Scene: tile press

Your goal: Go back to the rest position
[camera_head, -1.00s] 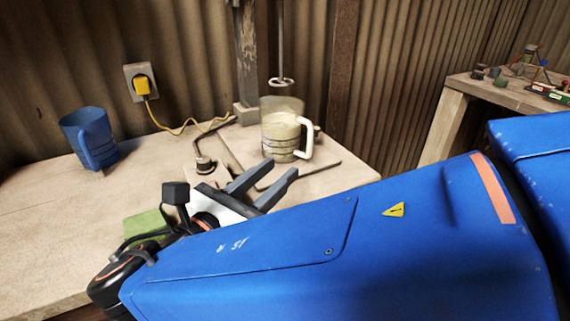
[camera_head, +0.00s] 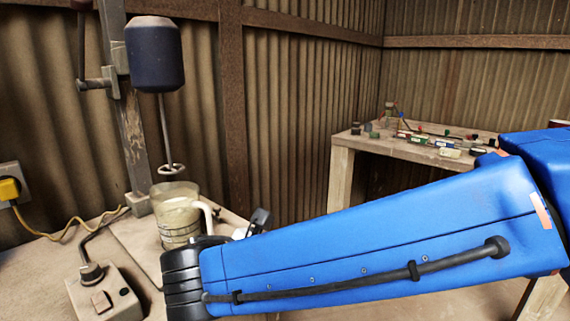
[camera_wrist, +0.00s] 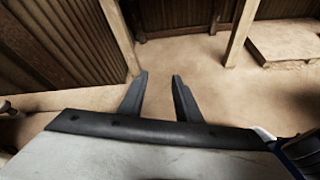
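My gripper (camera_wrist: 156,95) shows in the wrist view with its two dark fingers apart and nothing between them. It points over bare floor. In the head view my blue arm reaches across the lower right, and its dark wrist end is in front of the workbench; the fingers are hidden there. The glass jug (camera_head: 176,222) with pale contents and a white handle stands on the bench under the mixer, just behind and left of my wrist, apart from the gripper.
The mixer's dark motor (camera_head: 155,54) hangs on a post, its whisk above the jug. A switch box (camera_head: 103,298) sits at the bench's front left. A yellow plug (camera_head: 10,188) is on the wall. A wooden side table (camera_head: 420,150) with small items stands at the back right. Floor (camera_wrist: 190,60) is clear.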

